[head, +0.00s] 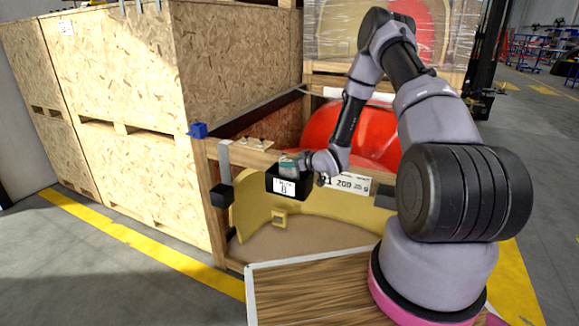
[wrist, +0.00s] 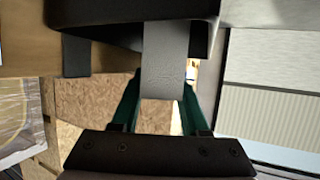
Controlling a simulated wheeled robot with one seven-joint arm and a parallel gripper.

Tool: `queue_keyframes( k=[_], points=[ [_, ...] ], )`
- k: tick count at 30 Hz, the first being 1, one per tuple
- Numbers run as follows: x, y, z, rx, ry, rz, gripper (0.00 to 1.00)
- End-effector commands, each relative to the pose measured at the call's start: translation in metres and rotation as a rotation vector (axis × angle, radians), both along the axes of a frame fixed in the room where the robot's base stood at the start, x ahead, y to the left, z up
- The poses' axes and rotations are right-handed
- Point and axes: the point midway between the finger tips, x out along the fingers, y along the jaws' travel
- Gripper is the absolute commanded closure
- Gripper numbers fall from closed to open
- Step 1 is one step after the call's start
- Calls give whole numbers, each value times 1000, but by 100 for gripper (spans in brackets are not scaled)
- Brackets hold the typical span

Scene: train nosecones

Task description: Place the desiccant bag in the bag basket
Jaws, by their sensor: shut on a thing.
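The black bag basket (head: 286,184) with a white label hangs at the wooden crate's front beam. In the wrist view a black body, apparently this basket (wrist: 115,25), fills the top. My gripper (head: 289,163) is over the basket's top in the head view. In the wrist view its green fingers (wrist: 160,92) are shut on a flat grey, textured piece, apparently the desiccant bag (wrist: 165,60). The bag stands between the fingertips and overlaps the black body in the picture. I cannot tell whether it touches the basket.
A grey strap with a small black box (head: 222,195) hangs left of the basket. A blue clamp (head: 198,130) sits on the crate corner. The red nosecone (head: 350,132) is behind the beam (head: 240,156). Tall wooden crates (head: 110,70) stand at left. Floor is clear at lower left.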

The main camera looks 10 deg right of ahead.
Motion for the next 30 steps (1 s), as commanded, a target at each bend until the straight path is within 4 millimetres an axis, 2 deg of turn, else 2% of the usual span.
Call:
queue_keyframes(
  k=[2,12,13,15,26,30],
  points=[
    [0,0,-8,0,0,0,100],
    [0,0,-11,0,-1,-1,100],
    [0,0,-12,0,0,-1,52],
    [0,0,-11,0,0,-1,25],
    [0,0,-9,-1,-2,-1,25],
    [-11,-9,-3,-1,1,-3,25]
  ],
)
